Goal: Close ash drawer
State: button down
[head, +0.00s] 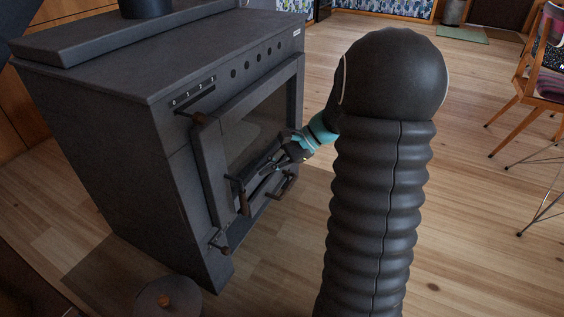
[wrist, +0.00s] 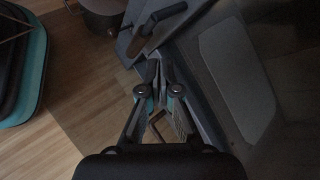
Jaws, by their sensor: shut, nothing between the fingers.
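The dark stove (head: 120,130) stands at left, its glass-fronted door (head: 250,130) facing right. The ash drawer area is low on its front, under the door, and is partly hidden by the door, handles and my gripper; I cannot tell how far it stands out. A low handle with a wooden end (head: 284,186) shows beneath my gripper. My gripper (head: 264,171) is shut and empty, close in front of the lower door. In the wrist view its fingertips (wrist: 160,72) meet beside the stove front, near a dark curved handle (wrist: 158,18). I cannot tell whether they touch anything.
A round lidded pot (head: 168,298) stands on the floor by the stove's near corner. A wooden-ended lever (head: 220,242) sticks out low on the front. Chairs (head: 535,75) stand at right. The wooden floor (head: 475,215) between is clear.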

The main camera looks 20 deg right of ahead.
jog(key=w+d+f+m+t+b, duration=0.1)
jog(key=w+d+f+m+t, duration=0.3)
jog(key=d+f, duration=0.35)
jog(key=w+d+f+m+t+y, duration=0.1)
jog(key=d+f+m+t, duration=0.2)
jog(key=d+f+m, duration=0.45)
jog(key=w+d+f+m+t+b, duration=0.1)
jog(key=w+d+f+m+t, duration=0.25)
jog(key=d, duration=0.55)
jog(key=shift+n+t, duration=0.35)
jog(key=shift+n, duration=0.35)
jog(key=x, duration=0.4)
jog(key=f+x, duration=0.1)
jog(key=x, duration=0.3)
jog(key=b+x, duration=0.1)
jog(key=x, duration=0.3)
jog(key=shift+w+a+f, duration=0.15)
jog(key=shift+a+f, duration=0.2)
jog(key=shift+f, duration=0.05)
